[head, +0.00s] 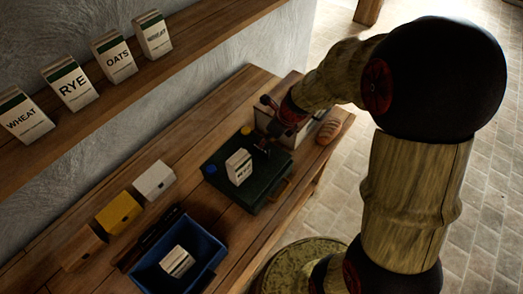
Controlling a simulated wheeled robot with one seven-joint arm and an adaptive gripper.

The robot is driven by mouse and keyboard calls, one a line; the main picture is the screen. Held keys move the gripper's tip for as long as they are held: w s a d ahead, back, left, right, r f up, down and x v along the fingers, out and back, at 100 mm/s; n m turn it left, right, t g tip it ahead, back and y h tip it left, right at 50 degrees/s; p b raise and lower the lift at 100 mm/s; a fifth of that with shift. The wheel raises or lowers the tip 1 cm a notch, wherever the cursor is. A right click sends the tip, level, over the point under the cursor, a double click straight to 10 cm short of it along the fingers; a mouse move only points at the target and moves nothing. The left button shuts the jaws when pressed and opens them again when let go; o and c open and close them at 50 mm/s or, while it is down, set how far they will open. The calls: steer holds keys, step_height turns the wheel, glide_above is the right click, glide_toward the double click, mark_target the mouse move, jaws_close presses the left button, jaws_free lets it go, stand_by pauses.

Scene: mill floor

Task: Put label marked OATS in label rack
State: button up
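A white-and-green pack marked OATS (115,57) stands upright on the wall shelf, between packs marked RYE (70,84) and one with unclear print (153,35). I see no loose label that I can read as OATS. No label rack is clearly recognisable; a dark narrow holder (152,236) lies beside the blue bin, but I cannot tell what it is. My gripper (262,124) is over the far right part of a dark green case (222,184) on the bench. Its fingers are dark and small, and I cannot tell whether they hold anything.
A pale printed block (239,167) stands on the green case. A blue bin (196,274) holds a pale block. White (154,180), yellow (118,213) and orange-brown (82,247) boxes line the back. A loaf (327,132) lies at the right. A WHEAT pack (24,116) is on the shelf.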

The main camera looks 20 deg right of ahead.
mark_target(262, 150)
steer(key=b+x, duration=0.1)
steer(key=x, duration=0.3)
steer(key=shift+a+f, duration=0.1)
steer(key=shift+a, duration=0.05)
steer(key=shift+s, duration=0.1)
steer(key=shift+c, duration=1.4)
jaws_close()
